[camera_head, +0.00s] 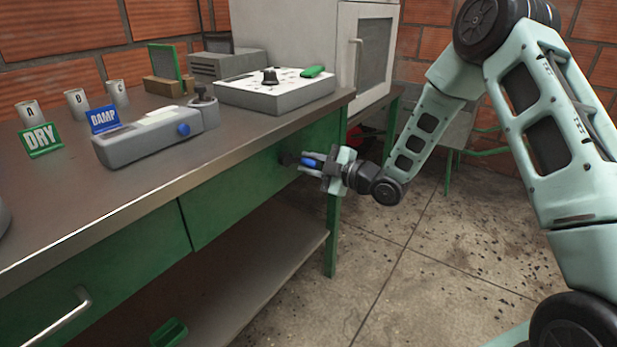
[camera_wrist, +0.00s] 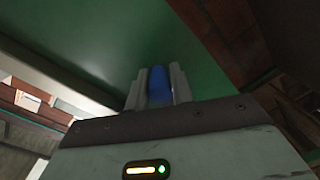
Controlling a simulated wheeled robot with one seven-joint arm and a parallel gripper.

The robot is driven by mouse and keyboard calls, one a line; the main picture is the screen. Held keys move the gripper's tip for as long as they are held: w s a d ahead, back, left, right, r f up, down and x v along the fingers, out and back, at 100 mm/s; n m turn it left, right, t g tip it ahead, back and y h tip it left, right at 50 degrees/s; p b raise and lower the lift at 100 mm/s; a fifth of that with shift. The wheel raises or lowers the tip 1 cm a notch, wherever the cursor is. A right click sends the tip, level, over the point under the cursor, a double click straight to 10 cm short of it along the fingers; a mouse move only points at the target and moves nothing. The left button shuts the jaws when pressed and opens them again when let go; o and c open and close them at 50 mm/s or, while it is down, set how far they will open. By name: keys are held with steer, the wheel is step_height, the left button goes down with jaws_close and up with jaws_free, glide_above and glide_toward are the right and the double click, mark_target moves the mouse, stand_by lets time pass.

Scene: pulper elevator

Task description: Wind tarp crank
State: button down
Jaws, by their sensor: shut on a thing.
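The crank shows as a blue knob (camera_head: 307,162) on a dark mount (camera_head: 288,159) at the right end of the bench's green front panel. My gripper (camera_head: 312,161) reaches in from the right and is shut on the blue knob. In the wrist view the knob (camera_wrist: 159,86) sits upright between my two grey fingers (camera_wrist: 158,88), with the green panel behind it. The crank's arm is mostly hidden by the gripper. I see no tarp that I can make out.
The metal bench top (camera_head: 180,185) carries a grey device with a blue knob (camera_head: 155,135), a white-topped box (camera_head: 275,90), several cups and DRY (camera_head: 40,140) and DAMP (camera_head: 103,119) signs. A lower shelf (camera_head: 255,260) lies below. The concrete floor (camera_head: 420,270) to the right is clear.

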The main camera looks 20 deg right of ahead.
steer(key=n+b, duration=0.1)
steer(key=r+n+b, duration=0.1)
steer(key=n+b, duration=0.1)
steer(key=shift+w+d+r+n, duration=0.15)
steer(key=shift+r+n, duration=0.1)
steer(key=shift+n, duration=0.05)
steer(key=r+n+b, duration=0.1)
steer(key=n+b, duration=0.1)
steer(key=b, duration=0.1)
steer(key=shift+r+n+h+b, duration=0.15)
steer(key=shift+n+h+b, duration=0.15)
steer(key=shift+b, duration=0.05)
steer(key=r+n+b, duration=0.1)
steer(key=b, duration=0.1)
steer(key=r+n+b, duration=0.1)
steer(key=n+b, duration=0.1)
steer(key=shift+s+a+n+b, duration=0.2)
steer(key=shift+n+b, duration=0.1)
steer(key=shift+b, duration=0.05)
steer(key=shift+s+a+r+n+t+b, duration=0.15)
steer(key=shift+r+n+t+b, duration=0.25)
steer(key=shift+n+b, duration=0.4)
steer(key=shift+r, duration=0.1)
steer(key=c, duration=1.2)
jaws_free()
steer(key=shift+r+m+p, duration=0.1)
steer(key=shift+m+p, duration=0.2)
steer(key=shift+p, duration=0.15)
